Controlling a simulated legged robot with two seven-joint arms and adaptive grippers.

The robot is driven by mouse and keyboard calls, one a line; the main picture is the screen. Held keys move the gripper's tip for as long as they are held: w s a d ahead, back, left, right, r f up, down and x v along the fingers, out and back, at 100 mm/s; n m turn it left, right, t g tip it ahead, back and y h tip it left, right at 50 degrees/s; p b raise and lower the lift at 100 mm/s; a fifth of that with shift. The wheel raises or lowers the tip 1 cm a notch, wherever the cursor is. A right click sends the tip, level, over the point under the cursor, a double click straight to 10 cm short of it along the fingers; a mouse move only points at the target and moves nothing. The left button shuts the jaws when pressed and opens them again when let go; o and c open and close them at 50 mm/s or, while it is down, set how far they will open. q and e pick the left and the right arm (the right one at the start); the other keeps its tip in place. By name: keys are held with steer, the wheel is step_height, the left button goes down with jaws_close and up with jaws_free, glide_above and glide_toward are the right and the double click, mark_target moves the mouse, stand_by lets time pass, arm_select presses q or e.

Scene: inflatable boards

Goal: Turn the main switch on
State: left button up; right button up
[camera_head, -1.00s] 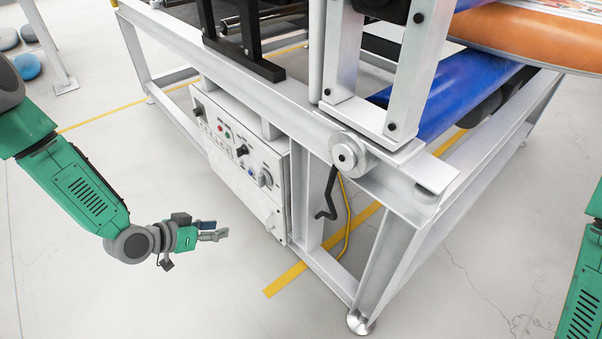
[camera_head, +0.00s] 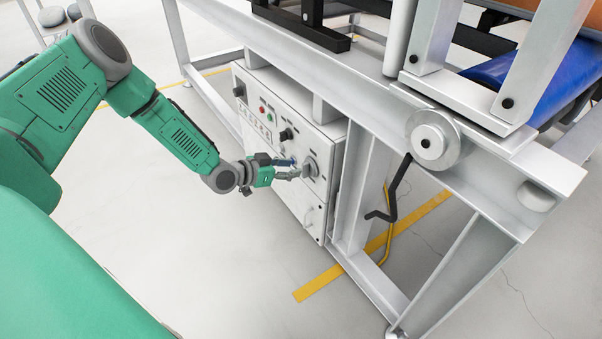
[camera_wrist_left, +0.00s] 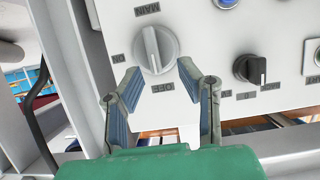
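The main switch (camera_wrist_left: 155,48) is a round grey knob with a raised bar. In the left wrist view the labels MAIN, ON and OFF around it appear upside down, and the bar's lower end is near OFF. In the head view the knob (camera_head: 310,168) is at the lower right of the control box's front (camera_head: 285,120). My left gripper (camera_wrist_left: 159,76) is open, its fingertips at the knob's near edge, one on each side. I cannot tell whether they touch it. The left gripper also shows in the head view (camera_head: 292,172). My right gripper is out of view.
A black selector knob (camera_wrist_left: 252,69) and a blue button (camera_wrist_left: 226,3) sit beside the switch. The grey metal frame (camera_head: 350,190) stands close to the right of the box. A bent black crank (camera_head: 392,195) hangs from the frame. Floor left of the box is clear.

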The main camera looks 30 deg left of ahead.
mark_target(302, 167)
arm_select(q)
steer(key=b+x, duration=0.1)
steer(key=x, duration=0.2)
steer(key=shift+w+d, duration=0.1)
steer(key=shift+d, duration=0.2)
steer(key=shift+w+d+r, duration=0.15)
steer(key=shift+d, duration=0.3)
steer(key=shift+a+f, duration=0.2)
steer(key=shift+a, duration=0.3)
jaws_close()
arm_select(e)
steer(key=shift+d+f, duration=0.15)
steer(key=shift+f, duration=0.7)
arm_select(q)
steer(key=shift+d, duration=0.15)
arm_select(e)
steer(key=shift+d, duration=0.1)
